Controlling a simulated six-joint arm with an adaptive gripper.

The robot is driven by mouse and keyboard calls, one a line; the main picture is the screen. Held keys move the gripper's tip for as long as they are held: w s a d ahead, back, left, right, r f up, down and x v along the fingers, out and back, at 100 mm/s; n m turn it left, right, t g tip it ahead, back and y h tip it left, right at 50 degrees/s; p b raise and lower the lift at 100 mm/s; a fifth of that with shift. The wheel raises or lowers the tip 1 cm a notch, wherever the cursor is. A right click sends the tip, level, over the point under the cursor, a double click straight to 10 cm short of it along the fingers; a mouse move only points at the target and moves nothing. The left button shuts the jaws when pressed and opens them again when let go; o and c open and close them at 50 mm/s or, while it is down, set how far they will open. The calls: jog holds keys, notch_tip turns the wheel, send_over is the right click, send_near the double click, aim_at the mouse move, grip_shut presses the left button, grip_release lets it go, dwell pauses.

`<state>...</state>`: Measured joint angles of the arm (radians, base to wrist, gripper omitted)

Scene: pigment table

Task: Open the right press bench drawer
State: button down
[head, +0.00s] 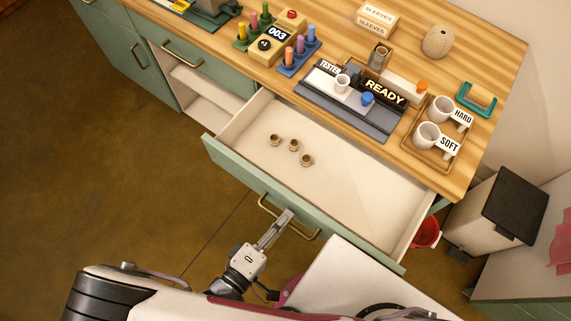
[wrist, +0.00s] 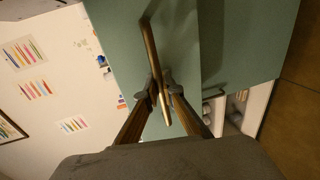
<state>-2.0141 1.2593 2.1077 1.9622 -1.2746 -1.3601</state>
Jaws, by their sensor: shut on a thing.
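The right press bench drawer (head: 352,190) is pulled well out from under the wooden bench top in the head view. Its inside is pale, and its green front (head: 236,167) faces my arm. Three small brass-coloured rings or cups (head: 294,145) lie on the drawer floor towards the left. My gripper (head: 287,215) is shut on the drawer's brass handle (head: 269,207). In the wrist view, the two fingers (wrist: 160,90) close around the handle bar (wrist: 148,42), in front of the green panel (wrist: 178,50). The fingertips are small in the head view.
The bench top (head: 445,175) holds a tester stand (head: 345,110), a tray of white cups (head: 428,135) and coloured pegs (head: 300,48). A bin (head: 492,215) and a red bucket (head: 427,232) stand right of the drawer. The brown floor (head: 110,180) at left is clear.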

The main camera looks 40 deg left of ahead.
jog(key=c, duration=2.5)
grip_release()
jog(key=shift+s, duration=0.15)
jog(key=shift+v, duration=5.85)
